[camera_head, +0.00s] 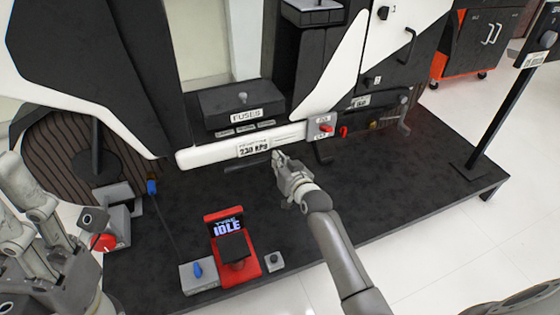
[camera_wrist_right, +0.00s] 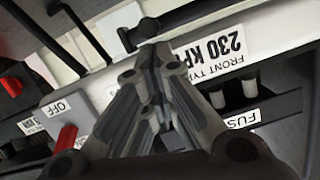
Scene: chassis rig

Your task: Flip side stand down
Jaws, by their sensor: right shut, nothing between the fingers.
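A thin dark bar (camera_head: 247,167), which looks like the side stand, lies nearly level just under the white tube (camera_head: 205,156) marked 230 KPa. My right gripper (camera_head: 278,159) is shut and empty, with its fingertips close to the bar's right end. I cannot tell whether they touch it. In the right wrist view the shut fingers (camera_wrist_right: 155,58) point at the white tube, and a dark piece (camera_wrist_right: 142,32) shows just beyond the tips. My left gripper (camera_head: 50,240) is at the left edge, far from the bar, its fingers unclear.
A black fuse box (camera_head: 240,105) sits above the tube. A red switch (camera_head: 326,128) is right of my right gripper. A red stand with an IDLE screen (camera_head: 229,228) and a lever with a blue knob (camera_head: 152,187) stand on the black platform (camera_head: 400,190). The platform's right side is mostly clear.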

